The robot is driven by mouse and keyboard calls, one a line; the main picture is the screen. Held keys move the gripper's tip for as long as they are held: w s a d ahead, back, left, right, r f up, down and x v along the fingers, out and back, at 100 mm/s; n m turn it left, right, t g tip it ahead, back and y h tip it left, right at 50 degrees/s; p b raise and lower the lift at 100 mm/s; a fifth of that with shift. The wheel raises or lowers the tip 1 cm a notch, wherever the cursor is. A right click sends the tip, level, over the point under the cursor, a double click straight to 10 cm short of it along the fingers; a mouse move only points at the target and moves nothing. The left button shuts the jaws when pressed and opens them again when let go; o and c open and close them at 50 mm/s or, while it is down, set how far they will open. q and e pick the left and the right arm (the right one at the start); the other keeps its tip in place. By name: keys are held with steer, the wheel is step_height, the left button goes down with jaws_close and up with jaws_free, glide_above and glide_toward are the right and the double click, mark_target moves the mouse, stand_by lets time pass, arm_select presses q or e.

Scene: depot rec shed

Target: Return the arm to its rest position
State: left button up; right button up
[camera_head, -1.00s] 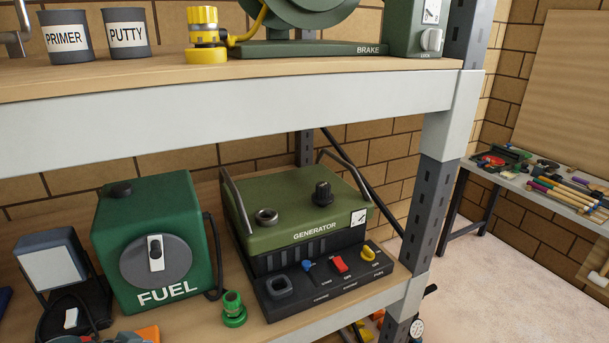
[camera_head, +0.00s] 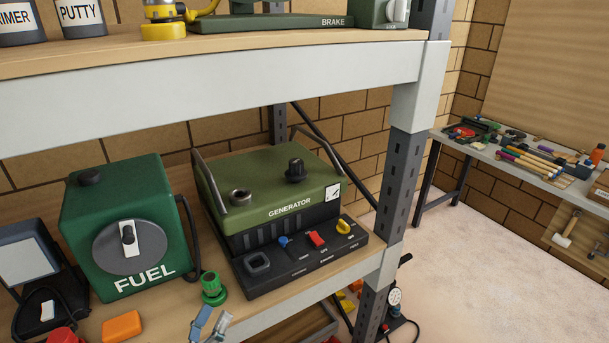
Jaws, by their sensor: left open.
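My left gripper (camera_head: 211,320) shows only by its two pale blue-grey fingertips at the bottom edge of the head view. The tips stand apart with nothing visible between them. They appear just below the green hose fitting (camera_head: 213,289) and in front of the lower shelf's edge; whether they touch anything cannot be told. The rest of the left arm is out of the picture. My right gripper is not in view.
The green generator (camera_head: 270,182) and the fuel can (camera_head: 125,228) stand on the lower shelf, with an orange block (camera_head: 122,326) in front. The upper shelf's grey beam (camera_head: 210,95) crosses above.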

arm_select(q)
steer(key=s+a+f+n+g+y, duration=0.1)
steer(key=a+f+n+g+y, duration=0.15)
steer(key=f+n, duration=0.45)
steer(key=s+a+f+n+g+y, duration=0.1)
steer(key=s+f+n+g+y, duration=0.1)
steer(key=f+n+y, duration=0.35)
steer(key=s+a+f+n+g+y, duration=0.1)
steer(key=a+f+n+g+y, duration=0.1)
steer(key=f+n, duration=0.6)
steer(key=s+d+f+n+g+h, duration=0.1)
steer(key=s+d+f+n+g, duration=0.1)
steer(key=s+f+n+g, duration=0.55)
steer(key=s+d+f+n+g+h, duration=0.1)
steer(key=s+d+f+n+g, duration=0.2)
steer(key=s+f, duration=0.8)
steer(key=s+f+p, duration=0.1)
steer(key=s+f, duration=0.2)
steer(key=f, duration=0.9)
steer(key=s+f+g+p, duration=0.1)
steer(key=s+f, duration=0.2)
steer(key=f, duration=1)
steer(key=shift+a+n+g, duration=0.3)
steer(key=shift+a+n, duration=0.05)
steer(key=shift+n, duration=0.05)
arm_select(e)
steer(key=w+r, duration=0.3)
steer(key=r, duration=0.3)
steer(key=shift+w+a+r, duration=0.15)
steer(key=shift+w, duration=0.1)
